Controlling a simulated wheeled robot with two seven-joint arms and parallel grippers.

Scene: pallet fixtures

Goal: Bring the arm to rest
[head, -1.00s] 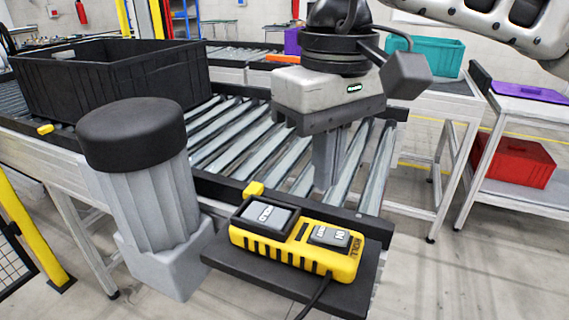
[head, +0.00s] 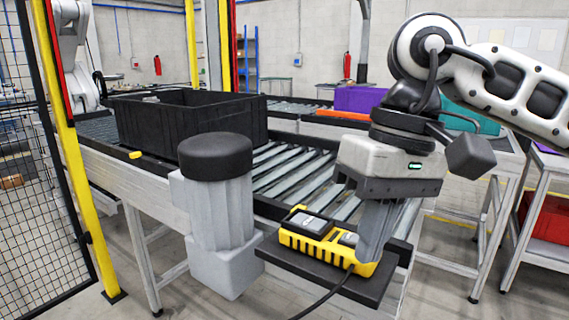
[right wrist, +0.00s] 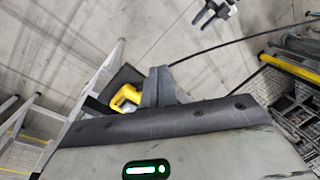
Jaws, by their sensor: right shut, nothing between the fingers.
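My right gripper (head: 368,258) is shut and empty, with its fingers together and pointing down. In the head view its fingers cover the right end of a yellow button box (head: 326,252); I cannot tell whether they touch it. In the right wrist view the shut fingers (right wrist: 158,72) show beside a yellow part of the box (right wrist: 126,97). My right arm (head: 505,85) comes in from the upper right, bent at the elbow. My left gripper does not show in the head view.
The button box sits on a dark shelf (head: 285,258) at the roller conveyor's (head: 283,185) near side. A grey post with a black cap (head: 215,158) stands left of it. A black crate (head: 200,118) is on the conveyor. A cart with a red bin (head: 548,215) stands right.

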